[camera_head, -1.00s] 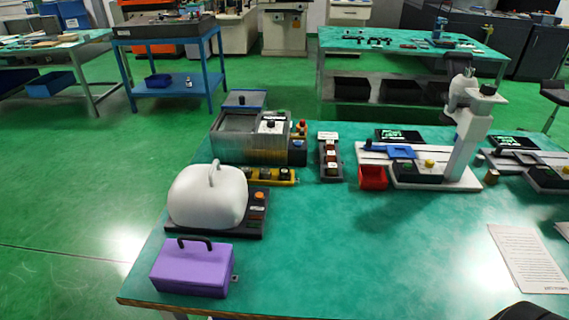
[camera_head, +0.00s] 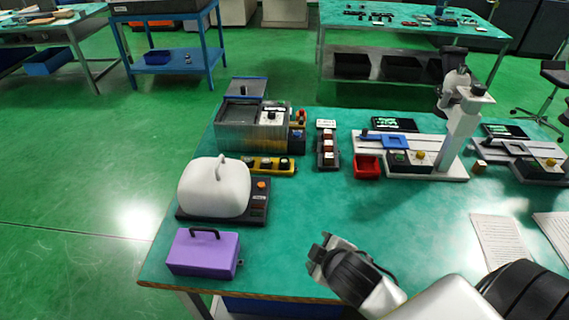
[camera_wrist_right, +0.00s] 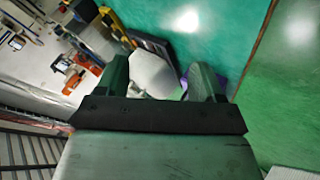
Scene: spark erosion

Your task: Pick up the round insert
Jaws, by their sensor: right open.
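My right gripper (camera_head: 318,256) hangs over the front edge of the green bench (camera_head: 400,225), open and empty. In the right wrist view its two fingers (camera_wrist_right: 161,75) are apart, with the white domed cover (camera_wrist_right: 152,72) beyond them. I cannot tell for sure which part is the round insert. A yellow rack (camera_head: 256,165) holds several small dark round pieces, and a dark rack (camera_head: 327,161) holds red-brown pieces. My left gripper is out of view.
A white domed cover (camera_head: 214,188) on a dark base and a purple box (camera_head: 203,253) with a handle stand at the left. A grey metal tank (camera_head: 253,130) stands behind. The middle of the bench is clear.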

